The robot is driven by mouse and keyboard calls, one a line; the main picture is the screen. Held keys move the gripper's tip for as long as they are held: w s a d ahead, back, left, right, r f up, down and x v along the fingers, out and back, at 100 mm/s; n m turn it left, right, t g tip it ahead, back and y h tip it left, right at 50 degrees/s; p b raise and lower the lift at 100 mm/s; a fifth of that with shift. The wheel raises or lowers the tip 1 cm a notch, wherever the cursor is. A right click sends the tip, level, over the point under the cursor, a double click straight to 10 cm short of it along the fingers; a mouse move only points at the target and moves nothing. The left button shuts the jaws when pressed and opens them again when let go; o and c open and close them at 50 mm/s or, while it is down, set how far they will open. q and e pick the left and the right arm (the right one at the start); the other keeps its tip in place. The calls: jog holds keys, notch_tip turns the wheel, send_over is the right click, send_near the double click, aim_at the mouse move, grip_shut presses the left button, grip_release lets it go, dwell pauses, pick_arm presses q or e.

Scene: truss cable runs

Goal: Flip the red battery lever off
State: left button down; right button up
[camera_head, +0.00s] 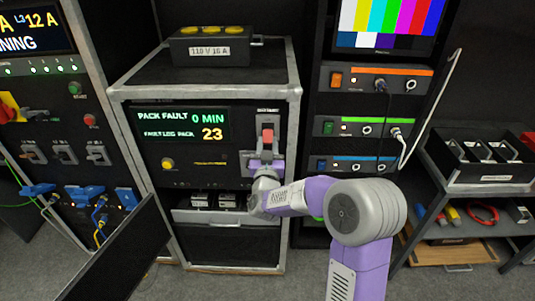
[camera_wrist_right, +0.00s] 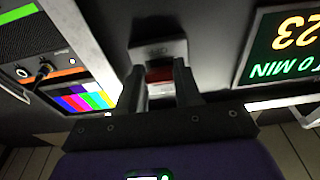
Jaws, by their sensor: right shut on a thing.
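My left gripper is not in view.
A yellow button (camera_head: 168,163) is left of the lever. Battery packs (camera_head: 212,201) sit in an open slot below. A rack with orange and green-striped units (camera_head: 372,80) stands to the right. A dark panel (camera_head: 112,255) juts out at lower left.

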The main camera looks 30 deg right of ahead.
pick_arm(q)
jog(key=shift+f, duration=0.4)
pick_arm(e)
jog(key=o, duration=1)
jog(key=shift+o, duration=0.2)
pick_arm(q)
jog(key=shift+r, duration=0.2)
pick_arm(e)
jog(key=v, duration=0.7)
jog(key=shift+s, duration=0.25)
jog(key=shift+a+f, duration=0.1)
jog(key=shift+f, duration=0.05)
